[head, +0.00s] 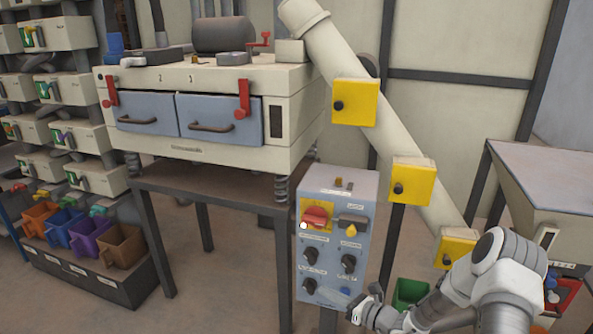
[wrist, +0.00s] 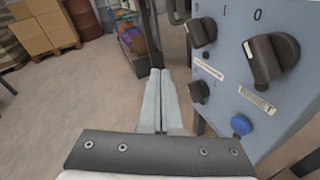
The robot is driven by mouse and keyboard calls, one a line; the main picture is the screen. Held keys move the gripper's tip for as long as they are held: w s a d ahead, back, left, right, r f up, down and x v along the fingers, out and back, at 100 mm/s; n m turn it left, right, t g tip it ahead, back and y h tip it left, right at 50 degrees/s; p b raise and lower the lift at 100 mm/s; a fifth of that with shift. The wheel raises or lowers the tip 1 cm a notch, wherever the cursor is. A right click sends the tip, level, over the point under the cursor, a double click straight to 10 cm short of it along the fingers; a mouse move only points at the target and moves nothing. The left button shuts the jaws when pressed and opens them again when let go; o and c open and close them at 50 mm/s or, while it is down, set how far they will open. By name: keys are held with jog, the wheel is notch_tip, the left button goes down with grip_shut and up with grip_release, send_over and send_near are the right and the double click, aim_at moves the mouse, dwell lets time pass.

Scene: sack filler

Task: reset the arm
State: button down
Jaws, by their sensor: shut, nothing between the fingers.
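My arm reaches in from the lower right of the head view, and my gripper (head: 345,296) is in front of the lower part of a blue-grey control panel (head: 365,207). In the wrist view my gripper (wrist: 160,72) has its two pale fingers shut together with nothing between them. The panel (wrist: 213,62) stands just right of the fingers, with several black rotary knobs and a blue button (wrist: 241,125). In the head view the panel also carries a red rotary switch (head: 316,217) on a yellow plate.
A cream machine (head: 215,155) with two blue drawers stands on a dark frame left of the panel. A sloping pipe with yellow boxes (head: 412,181) runs behind it. A green bin (head: 409,292) is near my arm. Cardboard boxes (wrist: 42,27) are at far left; open floor lies between.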

jog(key=s+a+r+n+g+h, duration=0.1)
jog(key=s+a+r+n+g, duration=0.3)
jog(key=s+r+n, duration=0.5)
jog(key=s+a+r+n+g+h, duration=0.1)
jog(key=s+a+r+n+g, duration=0.1)
jog(key=s+r+n+g, duration=0.55)
jog(key=s+d+r+n+t+h, duration=0.3)
jog(key=s+d+r+n+h, duration=0.25)
jog(key=s+r, duration=0.25)
jog(key=s+d+r+n+t+h, duration=0.4)
jog(key=s+d+r+n+h, duration=0.1)
jog(key=s+r+n, duration=0.3)
notch_tip(320, 180, up, 20)
jog(key=m+p, duration=0.1)
jog(key=p, duration=1.8)
jog(key=shift+d, duration=0.15)
jog(key=shift+f+g, duration=0.1)
jog(key=shift+g, duration=0.15)
